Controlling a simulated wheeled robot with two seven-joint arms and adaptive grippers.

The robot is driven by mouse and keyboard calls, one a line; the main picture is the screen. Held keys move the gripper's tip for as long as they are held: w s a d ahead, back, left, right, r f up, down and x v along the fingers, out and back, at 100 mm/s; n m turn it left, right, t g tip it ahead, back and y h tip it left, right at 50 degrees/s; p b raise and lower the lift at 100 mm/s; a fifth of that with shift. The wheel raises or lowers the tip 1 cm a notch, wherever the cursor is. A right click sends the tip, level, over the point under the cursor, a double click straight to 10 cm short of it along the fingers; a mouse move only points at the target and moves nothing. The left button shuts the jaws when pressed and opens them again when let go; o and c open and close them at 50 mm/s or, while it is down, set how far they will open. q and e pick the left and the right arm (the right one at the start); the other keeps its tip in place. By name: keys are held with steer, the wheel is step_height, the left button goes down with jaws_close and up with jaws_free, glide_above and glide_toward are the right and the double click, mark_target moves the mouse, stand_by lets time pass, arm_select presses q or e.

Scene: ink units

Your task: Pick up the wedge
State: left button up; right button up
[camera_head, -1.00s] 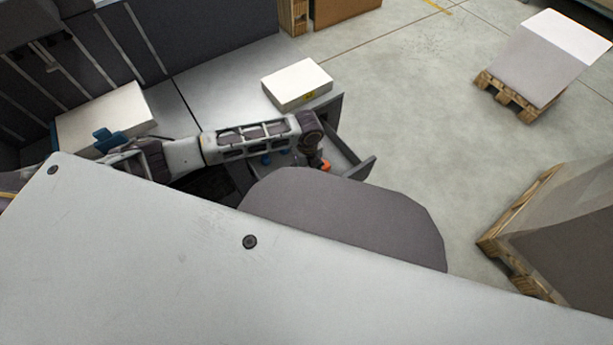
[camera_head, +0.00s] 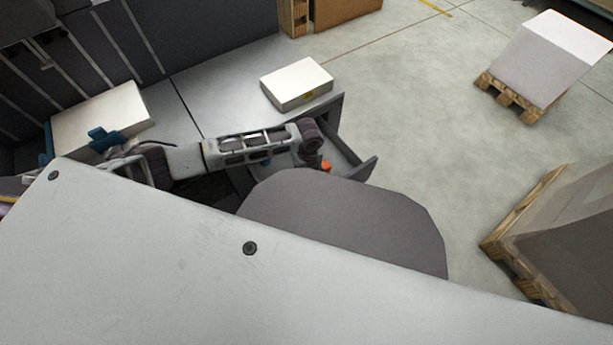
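I cannot make out the wedge for certain. A small orange piece (camera_head: 326,166) shows in the open grey drawer (camera_head: 352,160), beside the far end of my arm. A small blue piece (camera_head: 265,162) shows just under that arm. Both are too small and too covered to identify. My arm reaches in from the left across the drawer, and its far joint bends down behind my grey rounded body part. No gripper fingers show. My other arm is not in view.
A white box with a yellow mark (camera_head: 298,84) stands on the grey worktop (camera_head: 220,80) behind the drawer. Another white box (camera_head: 100,118) lies at left by a blue part (camera_head: 104,139). Pallets with loads (camera_head: 510,97) stand on open floor at right.

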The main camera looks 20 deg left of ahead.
mark_target(308, 175)
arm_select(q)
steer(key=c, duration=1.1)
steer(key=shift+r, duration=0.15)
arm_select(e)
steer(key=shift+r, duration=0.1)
